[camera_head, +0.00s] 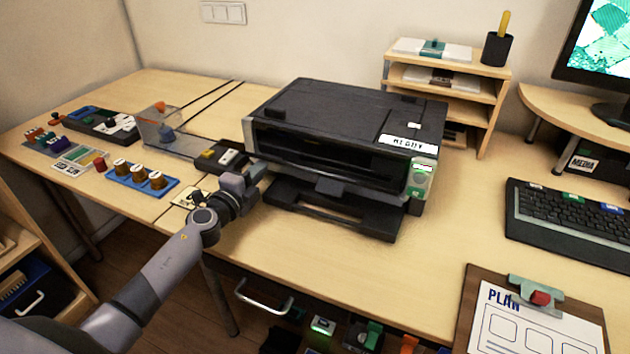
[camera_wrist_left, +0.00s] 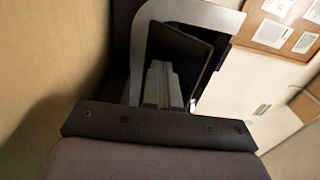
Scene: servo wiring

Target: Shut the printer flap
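The black printer (camera_head: 345,110) stands on the wooden desk, with a dark opening across its front. A black flap-like panel (camera_head: 375,219) with a cut-out juts out low from the front, lowered near the desk top. I cannot tell whether it is the flap or a paper tray. My left gripper (camera_head: 257,172) is at the printer's front left corner, beside the panel's left end; contact is unclear. In the left wrist view its fingers (camera_wrist_left: 161,86) are close together with nothing visible between them. A dark panel with a grey frame shows beyond them. My right gripper is out of view.
A clear bin (camera_head: 170,137), a small black box (camera_head: 222,156) and a blue tray with several brown knobs (camera_head: 138,180) are left of the printer. A wooden shelf (camera_head: 447,85) stands behind right. A keyboard (camera_head: 570,220) and clipboard (camera_head: 530,315) lie right. Desk before the printer is clear.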

